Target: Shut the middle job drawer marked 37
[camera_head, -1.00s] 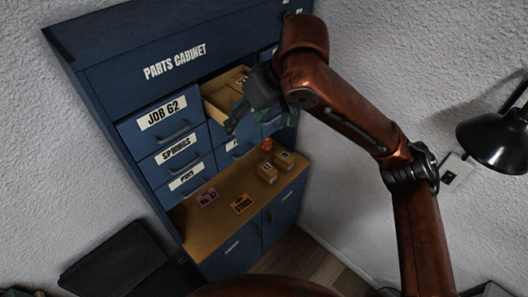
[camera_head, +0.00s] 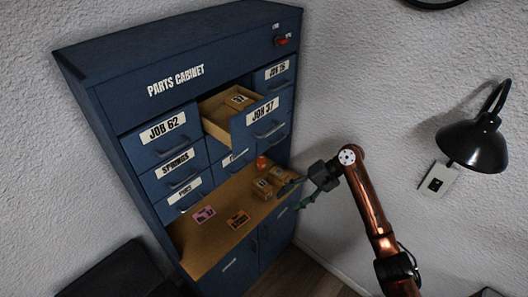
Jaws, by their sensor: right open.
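The middle job drawer, marked JOB 37 (camera_head: 262,110), stands pulled out of the blue parts cabinet (camera_head: 110,92). Its wooden inside shows, with a small labelled box (camera_head: 238,101) in it. Its front has a dark bar handle. My right gripper (camera_head: 296,194) is open and empty. It is below and to the right of the drawer, near the right end of the wooden ledge, apart from the drawer front. My left gripper is not in view.
The JOB 62 drawer (camera_head: 164,131) and the right job drawer (camera_head: 277,71) look shut. On the wooden ledge (camera_head: 203,238) lie small boxes (camera_head: 263,188), an orange-red item (camera_head: 261,162), a pink card (camera_head: 203,214) and an orange card (camera_head: 237,220). A black lamp (camera_head: 474,143) is at the right.

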